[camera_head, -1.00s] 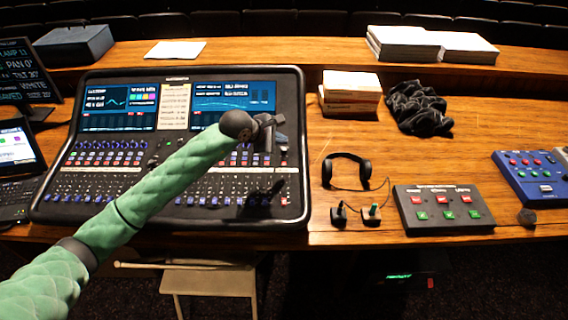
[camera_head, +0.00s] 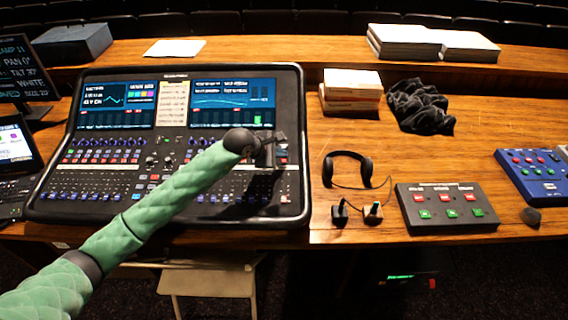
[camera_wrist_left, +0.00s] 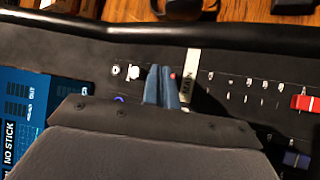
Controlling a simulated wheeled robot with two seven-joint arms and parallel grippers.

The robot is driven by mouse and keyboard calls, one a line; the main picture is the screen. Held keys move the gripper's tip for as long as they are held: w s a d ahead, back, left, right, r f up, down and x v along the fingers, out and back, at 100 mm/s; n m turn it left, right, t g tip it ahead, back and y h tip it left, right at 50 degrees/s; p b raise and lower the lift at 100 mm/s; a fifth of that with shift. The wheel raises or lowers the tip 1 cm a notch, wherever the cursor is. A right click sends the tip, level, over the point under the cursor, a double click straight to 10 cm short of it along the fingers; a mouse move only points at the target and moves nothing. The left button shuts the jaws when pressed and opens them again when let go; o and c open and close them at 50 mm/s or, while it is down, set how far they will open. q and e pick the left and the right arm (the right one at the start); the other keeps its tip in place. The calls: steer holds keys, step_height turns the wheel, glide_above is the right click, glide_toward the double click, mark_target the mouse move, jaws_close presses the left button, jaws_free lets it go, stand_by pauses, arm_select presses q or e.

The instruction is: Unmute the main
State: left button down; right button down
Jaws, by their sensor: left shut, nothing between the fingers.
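The mixing desk (camera_head: 160,215) lies on the wooden desktop, with two lit screens and rows of knobs, buttons and faders. My left gripper (camera_head: 269,163) is shut and empty over its right part. In the left wrist view its blue-grey fingertips (camera_wrist_left: 161,74) are together, low over the black panel beside a white label strip reading MAIN (camera_wrist_left: 193,62). A small red-lit spot (camera_wrist_left: 172,76) shows just right of the tips, partly hidden by them. A white button (camera_wrist_left: 133,73) sits to their left. I cannot tell if the tips touch the panel. My right gripper is not in view.
A red fader cap (camera_wrist_left: 306,103) is at the right in the left wrist view. Headphones (camera_head: 348,168), a grey button box (camera_head: 445,208) and a blue button box (camera_head: 535,175) lie right of the mixing desk. A black cloth (camera_head: 420,107) lies behind them.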

arm_select(q)
steer(key=shift+f, duration=0.15)
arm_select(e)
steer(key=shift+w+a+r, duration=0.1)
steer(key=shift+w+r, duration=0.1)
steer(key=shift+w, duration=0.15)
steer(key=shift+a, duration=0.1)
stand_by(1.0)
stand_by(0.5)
arm_select(q)
steer(key=shift+f, duration=0.1)
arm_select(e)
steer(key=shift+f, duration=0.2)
arm_select(q)
steer(key=shift+f+b, duration=0.35)
steer(key=shift+b, duration=0.5)
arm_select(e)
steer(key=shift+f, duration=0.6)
